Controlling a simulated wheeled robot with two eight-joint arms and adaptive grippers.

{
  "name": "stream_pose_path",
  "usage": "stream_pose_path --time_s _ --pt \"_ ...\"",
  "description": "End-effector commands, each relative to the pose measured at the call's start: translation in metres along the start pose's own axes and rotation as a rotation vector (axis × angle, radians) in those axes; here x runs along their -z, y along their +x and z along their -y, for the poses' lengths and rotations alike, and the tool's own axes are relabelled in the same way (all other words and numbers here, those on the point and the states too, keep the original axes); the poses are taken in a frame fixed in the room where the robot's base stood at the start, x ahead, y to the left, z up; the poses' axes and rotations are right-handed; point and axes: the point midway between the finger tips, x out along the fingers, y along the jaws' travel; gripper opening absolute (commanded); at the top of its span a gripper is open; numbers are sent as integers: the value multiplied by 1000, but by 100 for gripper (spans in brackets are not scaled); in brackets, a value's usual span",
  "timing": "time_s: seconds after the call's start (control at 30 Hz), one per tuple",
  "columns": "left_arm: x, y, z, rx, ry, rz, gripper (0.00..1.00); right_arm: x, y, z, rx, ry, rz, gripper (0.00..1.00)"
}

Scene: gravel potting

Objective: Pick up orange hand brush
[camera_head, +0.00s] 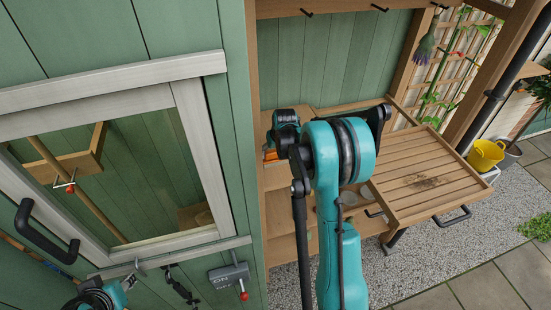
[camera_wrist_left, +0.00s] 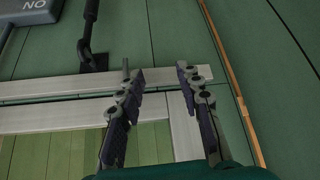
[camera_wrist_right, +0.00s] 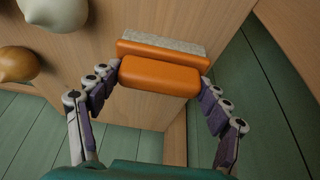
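The orange hand brush (camera_wrist_right: 160,76) lies between the fingers of my right gripper (camera_wrist_right: 161,77) in the right wrist view. It has an orange grip, an orange block and a pale grey bristle strip behind. The fingers are spread wide, one at each end of the brush; I cannot tell whether they touch it. In the head view, a small orange part of the brush (camera_head: 270,154) shows below my right gripper (camera_head: 274,141), at the wooden shelving. My left gripper (camera_wrist_left: 158,68) is open and empty, in front of the window frame.
Two rounded objects, one cream (camera_wrist_right: 55,12) and one tan (camera_wrist_right: 16,64), are left of the brush. A slatted wooden shelf (camera_head: 425,180) extends right. A yellow bucket (camera_head: 485,154) stands beyond it.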

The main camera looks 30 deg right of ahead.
Motion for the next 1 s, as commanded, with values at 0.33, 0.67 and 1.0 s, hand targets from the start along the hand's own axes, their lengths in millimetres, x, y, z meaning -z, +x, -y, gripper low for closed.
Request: stream_pose_path --time_s 0.33,0.67,1.0 --pt "0 0 0 0 0 0 35 1 -3 0 0 0 0 41" --pt "2 -2 0 0 0 0 35 17 -44 -10 -2 4 1 41" --pt "3 -4 0 0 0 0 35 24 -86 -80 -1 4 0 41"
